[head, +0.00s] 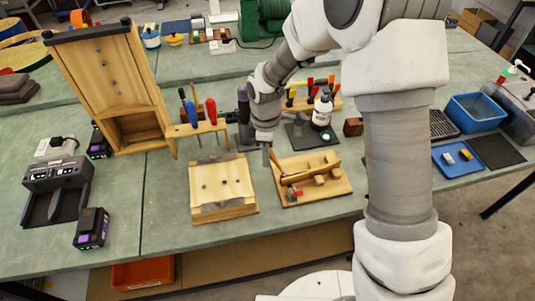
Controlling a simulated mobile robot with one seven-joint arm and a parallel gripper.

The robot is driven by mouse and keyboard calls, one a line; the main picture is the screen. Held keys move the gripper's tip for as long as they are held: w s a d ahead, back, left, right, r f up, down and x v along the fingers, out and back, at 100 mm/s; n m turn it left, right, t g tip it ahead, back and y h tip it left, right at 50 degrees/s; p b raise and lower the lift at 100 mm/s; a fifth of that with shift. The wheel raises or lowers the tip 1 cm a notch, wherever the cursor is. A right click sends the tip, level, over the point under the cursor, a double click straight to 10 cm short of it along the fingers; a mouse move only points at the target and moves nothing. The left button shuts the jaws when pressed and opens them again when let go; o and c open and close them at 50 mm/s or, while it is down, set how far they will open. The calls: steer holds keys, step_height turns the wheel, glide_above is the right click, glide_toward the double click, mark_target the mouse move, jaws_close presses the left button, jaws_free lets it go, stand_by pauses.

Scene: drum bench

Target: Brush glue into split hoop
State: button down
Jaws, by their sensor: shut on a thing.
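My gripper (266,155) points down beside the left end of a wooden fixture (341,186). It is shut on a small, thin thing, probably the brush, mostly hidden at this size. A thin bent wooden strip (312,173), which looks like the split hoop, lies across the fixture's blocks. A small red clamp-like part (296,193) sits at its front left. A small pale round dish (325,136) is near the bottle.
A tool rack (197,129) and a tall wooden cabinet (112,75) stand behind left. A charger (57,179) is far left; blue bins (476,112) are right. Bare bench shows at front left.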

steer(key=shift+w+a+r, duration=0.1)
steer(key=shift+w+r, duration=0.05)
steer(key=shift+r, duration=0.05)
steer(key=shift+r+p, duration=2.2)
steer(key=shift+r, duration=0.65)
